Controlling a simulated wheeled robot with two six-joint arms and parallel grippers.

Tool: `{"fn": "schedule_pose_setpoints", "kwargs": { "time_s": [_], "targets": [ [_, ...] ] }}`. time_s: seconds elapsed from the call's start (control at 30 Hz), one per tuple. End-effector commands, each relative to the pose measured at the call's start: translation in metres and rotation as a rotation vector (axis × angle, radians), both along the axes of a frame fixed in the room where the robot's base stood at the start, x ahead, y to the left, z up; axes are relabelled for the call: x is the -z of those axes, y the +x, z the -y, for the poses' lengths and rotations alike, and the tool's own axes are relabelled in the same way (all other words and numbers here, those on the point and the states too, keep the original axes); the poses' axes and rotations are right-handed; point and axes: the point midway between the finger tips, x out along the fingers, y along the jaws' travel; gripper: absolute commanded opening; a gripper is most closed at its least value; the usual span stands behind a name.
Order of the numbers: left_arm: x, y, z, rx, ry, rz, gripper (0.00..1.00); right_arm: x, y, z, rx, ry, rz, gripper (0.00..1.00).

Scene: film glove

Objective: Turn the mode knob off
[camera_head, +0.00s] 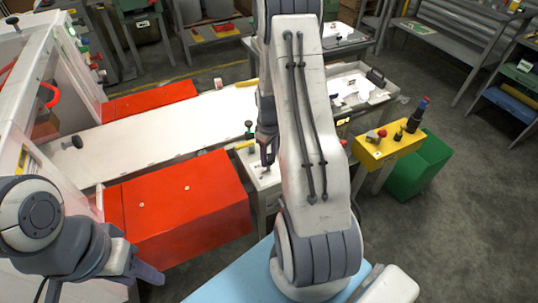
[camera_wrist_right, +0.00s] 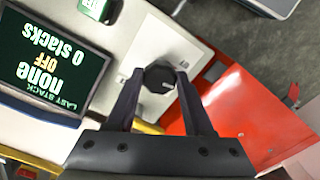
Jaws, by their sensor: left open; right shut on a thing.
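The mode knob (camera_wrist_right: 160,77) is a dark round knob on a pale panel (camera_wrist_right: 190,47) in the right wrist view. My right gripper (camera_wrist_right: 160,80) is shut on it, one finger on each side. In the head view my right gripper (camera_head: 267,160) reaches down to the small white control box (camera_head: 262,178); the knob is hidden there. My left gripper (camera_head: 145,272) is open and empty at the lower left, apart from the box.
A red cover (camera_head: 180,205) stands left of the control box, and a long white bed (camera_head: 140,135) runs behind it. A yellow stand (camera_head: 385,148) with knobs and a green bin (camera_head: 420,165) are at the right. Grey floor lies open further right.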

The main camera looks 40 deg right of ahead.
Motion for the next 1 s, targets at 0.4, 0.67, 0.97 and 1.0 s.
{"fn": "schedule_pose_setpoints", "kwargs": {
  "time_s": [0.4, 0.67, 0.97, 1.0],
  "targets": [
    [0.000, 0.000, 0.000, 0.000, 0.000, 0.000, 0.50, -0.001, 0.002, 0.001, -0.009, -0.003, 0.005, 0.56],
    [0.000, 0.000, 0.000, 0.000, 0.000, 0.000, 0.50, -0.001, 0.001, 0.001, -0.007, -0.001, 0.002, 0.82],
    [0.002, 0.000, 0.000, 0.000, 0.000, 0.000, 0.50, -0.018, 0.002, 0.001, -0.006, -0.004, 0.005, 0.82],
    [0.002, 0.000, 0.000, 0.000, 0.000, 0.000, 0.50, -0.024, 0.002, 0.001, -0.006, -0.005, 0.006, 0.82]
  ]
}}
